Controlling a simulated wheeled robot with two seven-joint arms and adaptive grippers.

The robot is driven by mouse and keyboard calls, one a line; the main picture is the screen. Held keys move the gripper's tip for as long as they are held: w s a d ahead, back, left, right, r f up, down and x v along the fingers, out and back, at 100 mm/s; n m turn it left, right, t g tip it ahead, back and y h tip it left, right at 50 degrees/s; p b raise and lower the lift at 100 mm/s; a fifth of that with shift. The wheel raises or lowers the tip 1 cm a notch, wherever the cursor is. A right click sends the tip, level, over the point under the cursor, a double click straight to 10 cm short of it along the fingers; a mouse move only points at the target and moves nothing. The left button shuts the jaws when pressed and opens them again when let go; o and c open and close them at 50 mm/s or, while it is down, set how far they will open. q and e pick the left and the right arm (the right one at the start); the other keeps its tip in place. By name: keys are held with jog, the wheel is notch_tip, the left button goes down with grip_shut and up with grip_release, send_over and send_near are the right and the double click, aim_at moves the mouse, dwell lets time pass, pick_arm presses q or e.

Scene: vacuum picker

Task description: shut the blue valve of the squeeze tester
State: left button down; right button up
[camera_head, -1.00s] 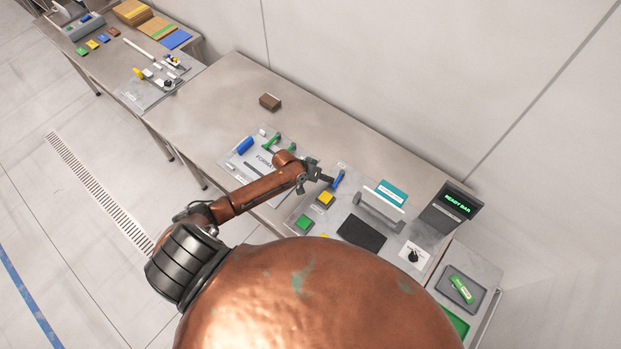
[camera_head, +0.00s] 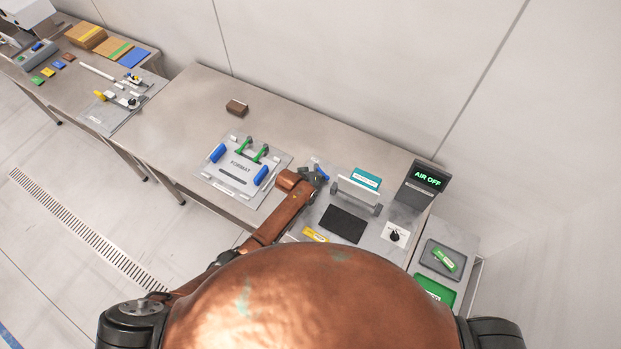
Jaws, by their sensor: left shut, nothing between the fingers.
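The blue valve handle (camera_head: 323,173) is at the back left of the squeeze tester's grey plate (camera_head: 372,241), partly hidden by my left gripper. What shows of it slants down to the right. My left gripper (camera_head: 318,178) is shut and empty right at the handle; I cannot tell whether they touch. The tester's display (camera_head: 428,177) reads "AIR OFF" in green. My right gripper is out of view.
A dark pad (camera_head: 342,224), a grey bar bracket (camera_head: 358,194), a teal box (camera_head: 367,178) and a black knob (camera_head: 394,236) are on or near the tester. A format plate (camera_head: 241,168) with blue and green handles lies left. A brown block (camera_head: 237,107) sits behind.

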aim_at(327, 177)
pick_arm(q)
jog(key=shift+w+d, duration=0.15)
jog(key=shift+d, duration=0.4)
jog(key=shift+w+d, duration=0.3)
jog(key=shift+d, duration=0.4)
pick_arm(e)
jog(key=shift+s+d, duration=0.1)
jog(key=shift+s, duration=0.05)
pick_arm(q)
jog(key=shift+w+d+r, duration=0.15)
jog(key=shift+d+r, duration=0.1)
jog(key=shift+r, duration=0.1)
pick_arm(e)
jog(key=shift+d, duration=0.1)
pick_arm(q)
jog(key=v, duration=1.2)
jog(key=shift+a+f, duration=0.35)
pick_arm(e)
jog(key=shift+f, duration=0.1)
pick_arm(q)
jog(key=shift+s, duration=0.2)
